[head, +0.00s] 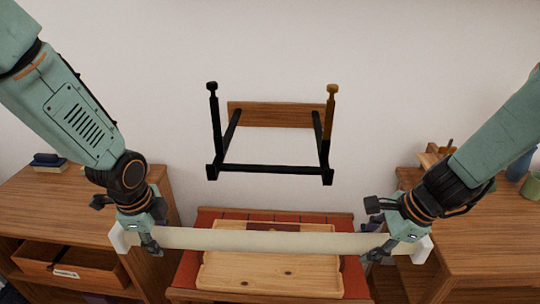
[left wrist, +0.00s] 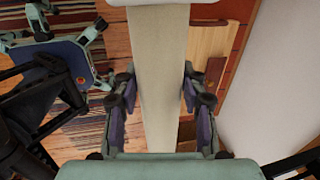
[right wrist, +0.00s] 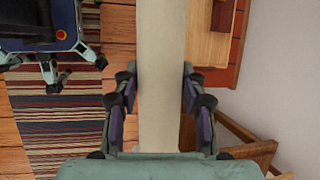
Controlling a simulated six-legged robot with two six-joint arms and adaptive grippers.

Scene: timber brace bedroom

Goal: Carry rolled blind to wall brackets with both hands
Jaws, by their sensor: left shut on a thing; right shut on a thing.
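The rolled blind (head: 270,240) is a long cream bar with white end caps, held about level across the front of the head view. My left gripper (head: 150,238) is shut on it near its left end, and my right gripper (head: 378,250) is shut on it near its right end. The blind also runs between the fingers in the left wrist view (left wrist: 158,80) and the right wrist view (right wrist: 162,70). The wall bracket frame (head: 270,168), black with a wooden back board (head: 270,115), is on the wall above and beyond the blind, apart from it. Its right post has an orange-brown upper part.
A wooden tray-like board (head: 215,272) on a red-topped bench lies below the blind. A wooden cabinet with open drawers (head: 30,205) stands left, and a wooden desk (head: 490,240) with a green mug (head: 532,186) stands right. The wall between blind and brackets is clear.

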